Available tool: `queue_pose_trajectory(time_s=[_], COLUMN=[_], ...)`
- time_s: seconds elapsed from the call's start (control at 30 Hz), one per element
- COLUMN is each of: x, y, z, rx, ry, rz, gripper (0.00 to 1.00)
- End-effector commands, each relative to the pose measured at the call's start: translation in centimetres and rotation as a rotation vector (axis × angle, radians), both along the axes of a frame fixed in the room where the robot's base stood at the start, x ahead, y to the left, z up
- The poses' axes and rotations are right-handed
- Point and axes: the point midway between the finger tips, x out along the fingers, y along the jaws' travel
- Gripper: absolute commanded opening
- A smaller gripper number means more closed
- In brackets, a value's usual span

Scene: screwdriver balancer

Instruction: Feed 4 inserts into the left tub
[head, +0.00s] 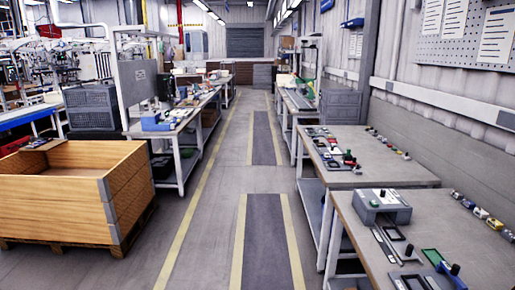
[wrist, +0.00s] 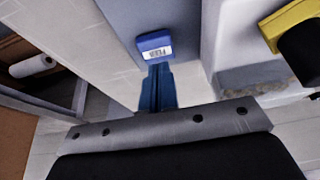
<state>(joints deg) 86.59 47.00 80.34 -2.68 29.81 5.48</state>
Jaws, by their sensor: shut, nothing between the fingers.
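In the wrist view, my gripper (wrist: 159,70) shows as two narrow blue fingers side by side beyond a grey and black body. The fingers are shut with nothing between them. A blue block (wrist: 155,45) with a white printed label shows just beyond the fingertips. I cannot tell whether they touch it. My gripper does not show in the head view. I cannot pick out any insert or the left tub for certain in either view.
In the head view, workbenches (head: 403,170) with small parts line the right side. A wooden crate (head: 55,200) stands at the left, with a bench (head: 185,125) behind it. The middle aisle (head: 205,215) is clear. A yellow and black object (wrist: 290,22) shows top right in the wrist view.

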Motion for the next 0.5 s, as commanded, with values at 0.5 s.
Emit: queue_pose_trajectory(time_s=[0.5], x=[0.00], y=[0.00], z=[-0.35], rx=[0.000], ry=[0.000], rz=[0.000], gripper=[0.00])
